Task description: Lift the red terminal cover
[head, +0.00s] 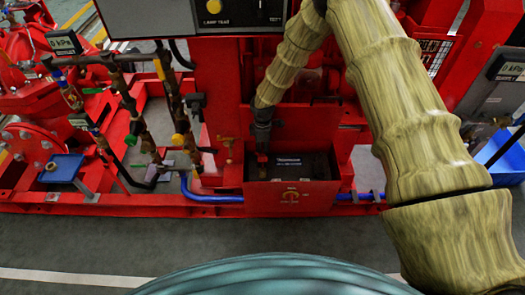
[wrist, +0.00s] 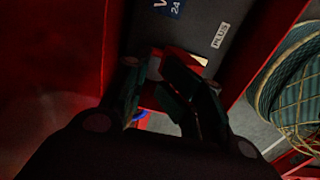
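The battery (head: 292,163) is dark and sits in an open red box. It also shows in the wrist view (wrist: 200,30) with a "PLUS" label. The red terminal cover (wrist: 181,64) shows at the battery's edge near that label, partly hidden by my fingers. In the head view a small red patch (head: 262,158) shows at my fingertips. My gripper (wrist: 155,75) points down at the cover, its two fingers partly closed with a narrow gap. One finger overlaps the cover. I cannot tell whether both fingers press on it. My gripper (head: 262,150) is at the battery's left end.
The red box front (head: 290,198) and the red frame (head: 212,110) stand close around my gripper. Pipes and valves (head: 140,125) are to the left. A blue hose (head: 215,198) runs low beside the box. The grey floor (head: 200,235) in front is clear.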

